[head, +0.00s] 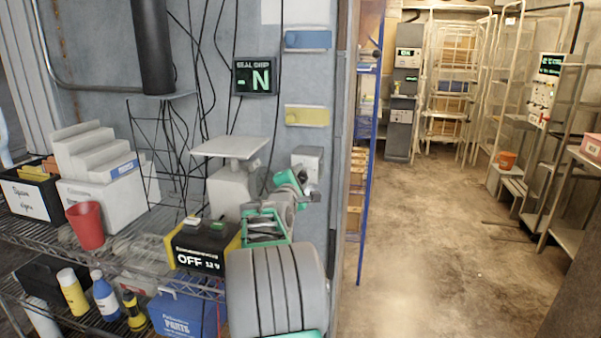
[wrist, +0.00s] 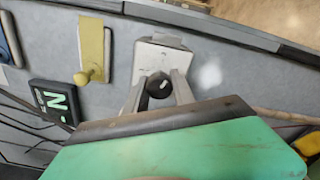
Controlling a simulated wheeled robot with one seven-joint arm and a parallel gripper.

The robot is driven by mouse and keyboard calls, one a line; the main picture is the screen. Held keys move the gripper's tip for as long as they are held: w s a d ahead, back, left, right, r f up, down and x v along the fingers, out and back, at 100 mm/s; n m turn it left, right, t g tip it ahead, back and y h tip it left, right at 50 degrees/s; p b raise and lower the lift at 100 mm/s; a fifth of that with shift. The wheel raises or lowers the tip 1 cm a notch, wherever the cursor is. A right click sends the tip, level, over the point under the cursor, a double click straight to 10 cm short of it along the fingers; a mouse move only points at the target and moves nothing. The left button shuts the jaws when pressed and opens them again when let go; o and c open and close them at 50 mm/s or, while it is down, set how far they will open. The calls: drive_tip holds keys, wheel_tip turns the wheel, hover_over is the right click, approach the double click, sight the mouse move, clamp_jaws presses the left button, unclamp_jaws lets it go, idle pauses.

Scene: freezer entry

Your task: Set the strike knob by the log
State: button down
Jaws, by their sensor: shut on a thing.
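The strike knob (wrist: 159,86) is a round black knob with a white mark, on a pale grey wall box (wrist: 160,52). In the head view the box (head: 307,159) hangs on the grey wall, right of the platform scale. My gripper (wrist: 157,88) is shut on the knob, one finger on each side. In the head view my gripper (head: 309,190) reaches up to the box and hides most of the knob. A black display (head: 255,77) on the wall reads "SEAL CHIP" with a green "N"; it also shows in the wrist view (wrist: 54,101). I cannot tell which thing is the log.
A yellow wall plate (head: 307,116) and a blue one (head: 308,40) are above the box. A platform scale (head: 232,148), a black unit (head: 197,248) reading "OFF" and a red cup (head: 87,226) crowd the shelf. Open floor (head: 430,220) lies right.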

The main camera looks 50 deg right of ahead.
drive_tip(key=shift+n+p, duration=0.85)
drive_tip(key=shift+n, duration=1.05)
drive_tip(key=c, duration=1.1)
unclamp_jaws()
drive_tip(key=shift+o, duration=0.2)
drive_tip(key=b+v, duration=0.1)
drive_tip(key=v, duration=0.7)
drive_tip(key=shift+s+d, duration=0.1)
drive_tip(key=shift+d, duration=0.05)
